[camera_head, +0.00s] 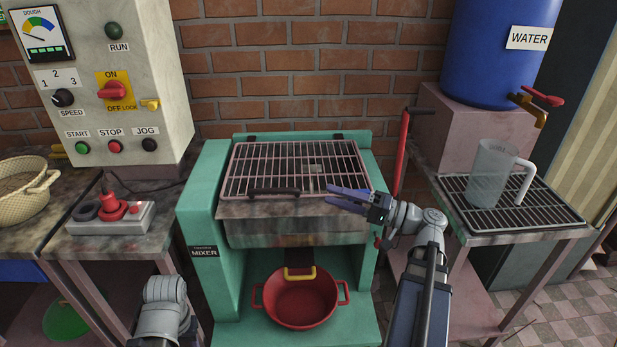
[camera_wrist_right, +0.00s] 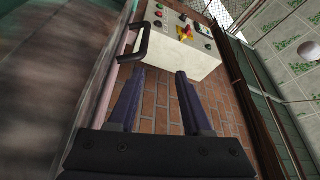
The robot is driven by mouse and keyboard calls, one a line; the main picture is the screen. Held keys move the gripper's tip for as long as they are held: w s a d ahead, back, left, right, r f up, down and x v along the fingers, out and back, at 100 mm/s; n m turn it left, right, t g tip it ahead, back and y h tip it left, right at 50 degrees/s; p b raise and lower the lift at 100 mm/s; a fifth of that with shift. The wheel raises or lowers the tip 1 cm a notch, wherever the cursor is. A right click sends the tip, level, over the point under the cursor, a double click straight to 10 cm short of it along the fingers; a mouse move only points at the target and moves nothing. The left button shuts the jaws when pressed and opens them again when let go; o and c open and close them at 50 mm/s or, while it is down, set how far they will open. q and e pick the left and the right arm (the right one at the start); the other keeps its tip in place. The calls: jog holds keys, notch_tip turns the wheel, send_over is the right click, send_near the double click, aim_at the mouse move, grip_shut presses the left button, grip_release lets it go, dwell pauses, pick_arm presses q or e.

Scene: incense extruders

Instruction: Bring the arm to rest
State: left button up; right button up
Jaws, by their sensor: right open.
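My right gripper (camera_head: 347,201) is in front of the mixer's upper right edge in the head view, pointing left. In the right wrist view its two fingers (camera_wrist_right: 160,100) stand apart with nothing between them. The mixer (camera_head: 205,190) is a green frame with a metal tub, covered by a closed wire grid (camera_head: 290,168). The grid's black handle (camera_head: 273,192) is left of the fingertips; it also shows in the right wrist view (camera_wrist_right: 142,42). My left arm shows only as a grey link at the bottom left of the head view; its gripper is out of frame.
A red pot (camera_head: 300,300) stands under the mixer. A red lever (camera_head: 401,150) rises right of the mixer. A clear jug (camera_head: 490,172) stands on the rack (camera_head: 535,214) below the blue water barrel (camera_head: 500,50). The control panel (camera_head: 150,70) and a basket (camera_head: 22,190) are at left.

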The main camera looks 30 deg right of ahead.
jog(key=w+a+f+n+g+h+p, duration=0.1)
jog(key=a+f+n+g+p, duration=0.15)
jog(key=a+g+p, duration=0.6)
jog(key=a+f+n+g+h+p, duration=0.2)
jog(key=a+f+g, duration=0.1)
jog(key=a, duration=1)
jog(key=s+a+r+n+g+h+p, duration=0.2)
jog(key=s+a+n+g+h+p, duration=0.1)
jog(key=s+a+n+h+p, duration=0.2)
jog(key=s+a+h+p, duration=0.2)
jog(key=a+h+p, duration=0.2)
jog(key=h+p, duration=0.1)
jog(key=shift+a+h+p, duration=0.2)
jog(key=shift+h+p, duration=0.1)
jog(key=shift+h, duration=0.5)
